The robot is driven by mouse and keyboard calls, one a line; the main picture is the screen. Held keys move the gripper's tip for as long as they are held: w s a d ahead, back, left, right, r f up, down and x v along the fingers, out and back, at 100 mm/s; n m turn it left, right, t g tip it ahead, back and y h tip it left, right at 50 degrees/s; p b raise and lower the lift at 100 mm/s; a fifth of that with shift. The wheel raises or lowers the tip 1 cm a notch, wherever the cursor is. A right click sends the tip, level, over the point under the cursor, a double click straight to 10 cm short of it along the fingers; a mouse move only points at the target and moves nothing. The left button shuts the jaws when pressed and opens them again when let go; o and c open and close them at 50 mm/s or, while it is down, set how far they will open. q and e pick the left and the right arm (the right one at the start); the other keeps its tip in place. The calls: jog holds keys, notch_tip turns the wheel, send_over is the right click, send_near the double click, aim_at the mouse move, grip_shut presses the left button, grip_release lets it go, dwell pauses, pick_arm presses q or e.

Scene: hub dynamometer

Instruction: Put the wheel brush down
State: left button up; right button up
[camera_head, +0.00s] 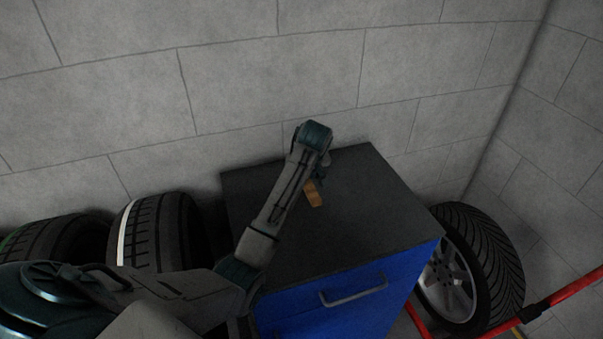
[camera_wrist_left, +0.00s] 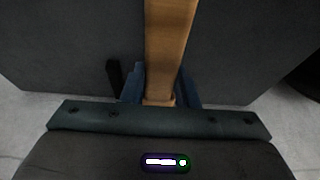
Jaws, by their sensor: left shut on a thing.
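The wheel brush shows as a light wooden piece (camera_head: 314,194) over the dark top of a blue cabinet (camera_head: 375,205). In the left wrist view its long wooden handle (camera_wrist_left: 166,45) runs up from between the fingers and out of the picture; no bristles can be made out. My left gripper (camera_wrist_left: 160,92) is shut on the handle. In the head view this gripper (camera_head: 321,174) is over the cabinet top, mostly hidden by my wrist. I cannot tell whether the brush touches the top. My right gripper is out of view.
The cabinet has a drawer handle (camera_head: 353,291) on its blue front. A wheel with a tyre (camera_head: 490,265) leans at its right, near a red bar (camera_head: 572,288). Tyres (camera_head: 160,232) stand at its left. A block wall (camera_head: 260,85) is behind. Most of the top is clear.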

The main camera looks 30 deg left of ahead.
pick_arm(q)
jog(key=w+a, duration=0.2)
jog(key=shift+w+r+p, duration=0.1)
jog(key=shift+w+p, duration=0.2)
jog(key=shift+p, duration=0.05)
jog(key=shift+w+a+f+p, duration=0.1)
jog(key=shift+f+p, duration=0.8)
jog(key=shift+f, duration=1)
jog(key=o, duration=1)
jog(key=shift+f, duration=0.1)
jog(key=shift+o, duration=0.2)
jog(key=b+v, duration=0.3)
jog(key=v, duration=0.9)
